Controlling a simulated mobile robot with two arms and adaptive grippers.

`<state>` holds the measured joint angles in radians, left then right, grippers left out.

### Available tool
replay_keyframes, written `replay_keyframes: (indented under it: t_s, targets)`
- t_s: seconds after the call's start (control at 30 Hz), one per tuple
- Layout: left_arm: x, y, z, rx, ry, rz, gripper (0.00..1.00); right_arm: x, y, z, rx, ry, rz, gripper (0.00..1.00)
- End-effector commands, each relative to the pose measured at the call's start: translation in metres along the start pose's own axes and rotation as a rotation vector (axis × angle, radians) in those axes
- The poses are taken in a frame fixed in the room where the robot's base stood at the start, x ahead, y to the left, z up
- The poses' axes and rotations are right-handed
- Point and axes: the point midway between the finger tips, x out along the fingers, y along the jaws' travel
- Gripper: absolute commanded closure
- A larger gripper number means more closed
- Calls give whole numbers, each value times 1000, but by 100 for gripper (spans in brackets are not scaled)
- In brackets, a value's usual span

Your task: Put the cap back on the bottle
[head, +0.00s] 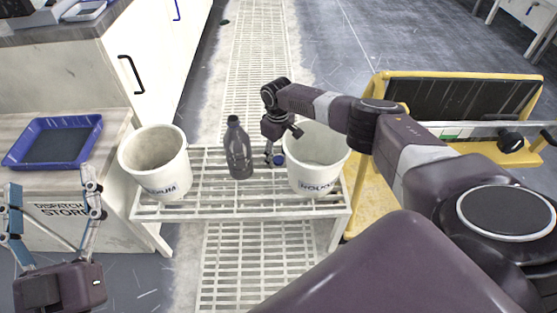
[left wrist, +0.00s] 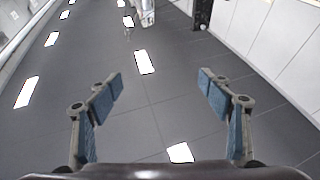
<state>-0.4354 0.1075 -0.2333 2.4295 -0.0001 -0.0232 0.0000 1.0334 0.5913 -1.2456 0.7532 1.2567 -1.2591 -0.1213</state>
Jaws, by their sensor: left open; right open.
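A dark translucent bottle (head: 238,152) stands upright on the white slatted rack (head: 240,208), between two white buckets. A small blue cap (head: 279,160) is on the rack to the right of the bottle, close beside the right bucket. My right gripper (head: 274,160) is open with its fingers pointing down at the cap; whether they touch it I cannot tell. My left gripper (head: 50,187) is open and empty at the lower left, well away from the rack. Its spread fingers also show in the left wrist view (left wrist: 160,90).
The left bucket (head: 155,162) and right bucket (head: 322,160) flank the bottle. A blue tray (head: 55,160) lies on the low cabinet at left. A yellow cart (head: 450,80) stands at right. The rack's front strip is clear.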

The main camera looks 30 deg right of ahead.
Motion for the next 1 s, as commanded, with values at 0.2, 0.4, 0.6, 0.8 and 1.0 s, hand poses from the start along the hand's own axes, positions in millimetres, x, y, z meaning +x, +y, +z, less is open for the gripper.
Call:
replay_keyframes:
  t_s: [0.2,0.4,0.6,0.8,1.0]
  targets:
    - [0,0,0,0,-1,0,27,0,0,0,0,0,0,64]
    - [0,0,1,0,-2,0,27,0,0,0,0,0,0,82]
    - [0,0,1,0,-2,0,27,0,0,0,0,0,0,84]
    - [0,0,1,0,-7,0,27,-1,0,0,0,0,0,84]
    - [-2,-3,16,3,-82,-6,27,-8,0,0,0,1,-1,84]
